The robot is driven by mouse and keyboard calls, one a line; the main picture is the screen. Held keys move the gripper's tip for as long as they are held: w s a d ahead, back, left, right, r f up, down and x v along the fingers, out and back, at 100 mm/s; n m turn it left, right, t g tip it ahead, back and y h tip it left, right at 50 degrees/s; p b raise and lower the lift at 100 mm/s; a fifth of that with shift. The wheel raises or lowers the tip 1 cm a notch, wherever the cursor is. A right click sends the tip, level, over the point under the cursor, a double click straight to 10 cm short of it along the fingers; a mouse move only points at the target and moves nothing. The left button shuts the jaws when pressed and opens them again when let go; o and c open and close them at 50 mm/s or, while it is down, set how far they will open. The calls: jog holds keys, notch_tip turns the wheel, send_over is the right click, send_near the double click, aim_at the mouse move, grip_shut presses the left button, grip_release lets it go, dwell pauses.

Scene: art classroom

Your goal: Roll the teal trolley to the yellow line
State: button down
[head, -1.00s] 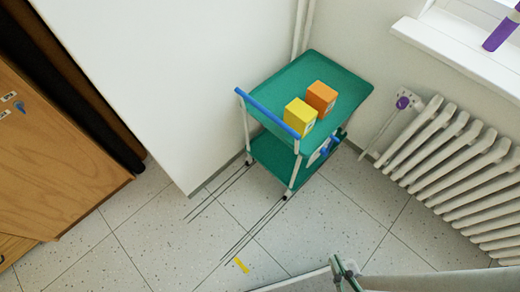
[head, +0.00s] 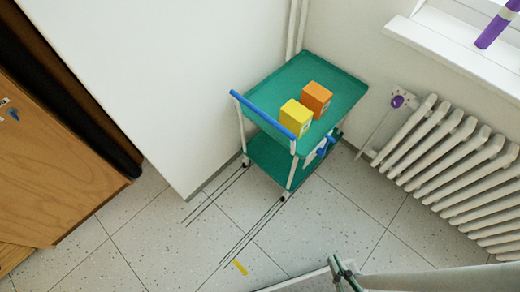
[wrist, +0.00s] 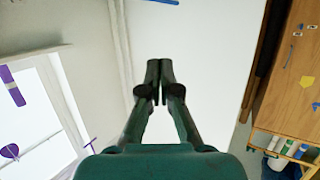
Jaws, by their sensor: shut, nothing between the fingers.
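The teal trolley (head: 335,86) stands in the corner between a white panel and the wall. It has two shelves, white legs and a blue handle bar (head: 262,114) on the side towards the floor lines. A yellow box (head: 295,118) and an orange box (head: 316,98) sit on its top shelf. The short yellow line (head: 240,267) lies on the floor, apart from the trolley. In the wrist view, my gripper (wrist: 159,64) is shut and empty. A blue bar (wrist: 160,2), likely the handle, shows beyond its tips at the top edge, apart from them.
Two pairs of dark floor lines (head: 252,231) run from the trolley's wheels towards the yellow line's side. A white panel (head: 165,80) stands left of the trolley, a radiator (head: 455,160) right. A wooden cabinet (head: 60,170) is far left. Floor around the yellow line is clear.

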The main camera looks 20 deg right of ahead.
jog(key=c, duration=1.3)
grip_release()
jog(key=shift+w+f, duration=0.15)
jog(key=shift+f, duration=0.1)
jog(key=shift+o, duration=1.4)
jog(key=w+f+n+g, duration=0.1)
jog(key=w+f+n, duration=0.1)
jog(key=w+f, duration=0.2)
jog(key=w+a+f+n+g, duration=0.1)
jog(key=w+f+n, duration=0.2)
jog(key=f, duration=0.7)
jog(key=shift+w+f+y, duration=0.25)
jog(key=shift+w+y, duration=0.05)
jog(key=shift+w, duration=0.6)
jog(key=n+h, duration=0.5)
jog(key=h, duration=0.5)
send_near(260, 114)
jog(key=x, duration=1.1)
jog(key=shift+a+f, duration=0.1)
jog(key=shift+f, duration=0.2)
grip_shut()
